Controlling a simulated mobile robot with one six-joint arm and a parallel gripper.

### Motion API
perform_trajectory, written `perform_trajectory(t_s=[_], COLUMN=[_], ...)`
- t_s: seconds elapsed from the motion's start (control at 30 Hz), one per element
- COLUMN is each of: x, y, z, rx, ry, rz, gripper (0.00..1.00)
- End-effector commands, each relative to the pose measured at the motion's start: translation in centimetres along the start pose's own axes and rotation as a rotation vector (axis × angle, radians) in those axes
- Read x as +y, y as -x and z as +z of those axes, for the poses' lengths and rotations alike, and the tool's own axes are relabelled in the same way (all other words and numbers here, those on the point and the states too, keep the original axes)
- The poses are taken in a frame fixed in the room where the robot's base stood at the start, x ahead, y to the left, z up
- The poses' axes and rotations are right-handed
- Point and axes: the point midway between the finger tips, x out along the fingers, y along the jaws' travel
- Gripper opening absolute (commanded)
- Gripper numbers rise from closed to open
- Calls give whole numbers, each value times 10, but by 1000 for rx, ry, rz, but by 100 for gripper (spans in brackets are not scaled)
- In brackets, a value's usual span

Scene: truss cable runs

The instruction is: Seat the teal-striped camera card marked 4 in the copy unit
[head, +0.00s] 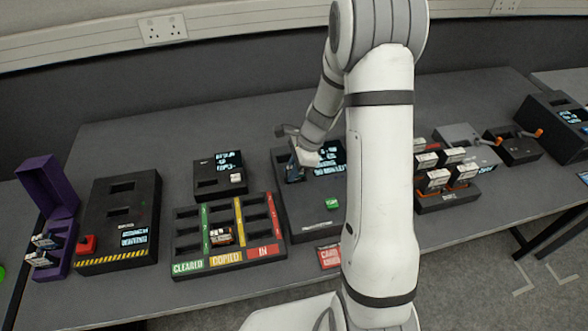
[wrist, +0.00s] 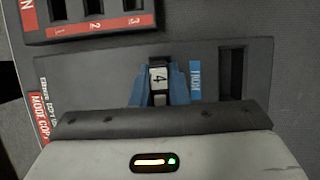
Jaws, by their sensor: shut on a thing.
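The camera card marked 4 (wrist: 158,78) stands between the blue fingers of my gripper (wrist: 160,86), its white number label facing the wrist camera. No teal stripe can be made out. My gripper is shut on it and also shows in the head view (head: 297,168), over the left part of the dark copy unit (head: 312,222). In the wrist view the card is beside the blue FROM label (wrist: 196,80). An empty slot (wrist: 232,75) lies to the right of that label. The card's lower end is hidden, so I cannot tell how deep it sits.
A sorting tray (head: 187,248) marked CLEARED, COPIED and IN is left of the copy unit, with one card (head: 222,237) in it. A hazard-striped box (head: 100,208) and purple holder (head: 60,190) stand farther left. A rack with several cards (head: 440,203) is right.

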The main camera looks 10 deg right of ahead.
Motion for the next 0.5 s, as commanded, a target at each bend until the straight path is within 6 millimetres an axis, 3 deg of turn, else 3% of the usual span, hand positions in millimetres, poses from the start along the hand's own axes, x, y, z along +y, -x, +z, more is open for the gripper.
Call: perform_trajectory(t_s=[0.23, 0.27, 0.5], x=[0, 0, 0], y=[0, 0, 0], z=[0, 0, 0], rx=[0, 0, 0], ry=[0, 0, 0], rz=[0, 0, 0], gripper=[0, 16, 35])
